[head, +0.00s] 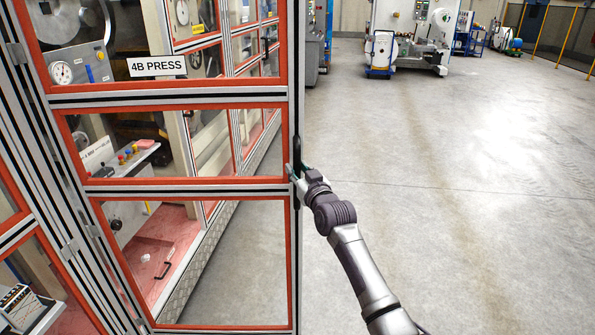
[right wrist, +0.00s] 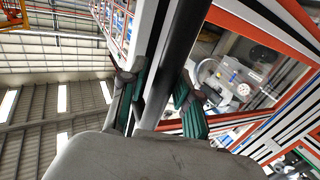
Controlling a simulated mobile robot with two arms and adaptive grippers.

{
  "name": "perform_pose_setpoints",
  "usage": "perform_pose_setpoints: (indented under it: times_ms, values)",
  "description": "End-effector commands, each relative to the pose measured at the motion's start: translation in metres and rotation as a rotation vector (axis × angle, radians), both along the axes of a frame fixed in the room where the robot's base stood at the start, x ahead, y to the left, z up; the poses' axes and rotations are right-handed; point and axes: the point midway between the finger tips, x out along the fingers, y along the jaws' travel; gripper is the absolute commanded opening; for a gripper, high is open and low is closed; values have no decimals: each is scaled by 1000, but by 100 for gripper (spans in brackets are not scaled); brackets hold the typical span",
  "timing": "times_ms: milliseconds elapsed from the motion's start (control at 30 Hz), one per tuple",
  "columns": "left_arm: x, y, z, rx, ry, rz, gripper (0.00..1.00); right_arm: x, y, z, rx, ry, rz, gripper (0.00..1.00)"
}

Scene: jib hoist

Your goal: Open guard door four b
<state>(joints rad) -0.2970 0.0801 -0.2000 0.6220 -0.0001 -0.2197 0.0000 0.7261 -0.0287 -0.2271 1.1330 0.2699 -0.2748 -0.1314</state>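The guard door (head: 190,184), a red-and-aluminium framed clear panel labelled "4B PRESS" (head: 157,66), fills the left of the head view. It stands swung out at an angle from the guard line, with bare floor showing through its lower pane. A dark upright handle bar (head: 297,150) is on its right edge; it also shows in the right wrist view (right wrist: 169,65). My right gripper (head: 294,170) is at this bar. In the right wrist view its teal-padded fingers (right wrist: 160,98) lie on either side, close against the bar. My left gripper is out of view.
Behind the door are the press's pink floor (head: 150,250), a control box with coloured buttons (head: 128,155) and a receding guard wall (head: 200,262). Open concrete floor (head: 440,190) lies to the right. Another machine (head: 415,35) stands at the back.

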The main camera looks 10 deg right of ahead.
Motion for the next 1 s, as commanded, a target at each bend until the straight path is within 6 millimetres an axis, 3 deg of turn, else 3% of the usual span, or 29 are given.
perform_pose_setpoints:
  times_ms: [333,800,1000]
  values:
    - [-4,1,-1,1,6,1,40,-14,-3,-3,0,3,1,32]
    - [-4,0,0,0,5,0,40,-94,-27,-2,-1,1,-1,32]
    - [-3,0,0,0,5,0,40,-113,-32,-1,1,0,-1,32]
